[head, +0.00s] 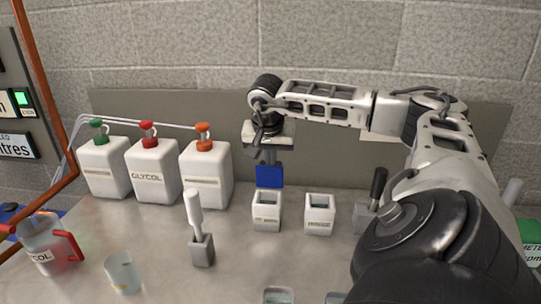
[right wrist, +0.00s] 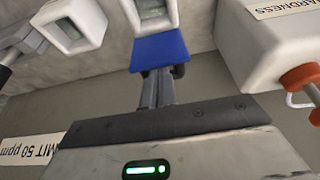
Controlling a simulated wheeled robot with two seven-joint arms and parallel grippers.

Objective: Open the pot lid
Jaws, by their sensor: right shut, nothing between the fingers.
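A small white pot (head: 267,213) with a printed label stands on the bench, its square mouth uncovered. A blue square lid (head: 269,177) stands raised at the pot's back edge. In the right wrist view the lid (right wrist: 159,51) lies between the pot's mouth (right wrist: 153,12) and my fingers. My right gripper (head: 268,157) reaches down from above, just behind the lid. Its fingers (right wrist: 157,90) are together with nothing between them. The lid partly covers the fingertips, so I cannot tell whether they touch it. My left gripper is out of view.
A second white pot (head: 319,214), open, stands to the right. A white-handled tool in a grey holder (head: 201,250) stands front left. Three white jugs (head: 205,175) stand at back left. A glass beaker (head: 123,273) and red-handled jug (head: 47,248) are at far left.

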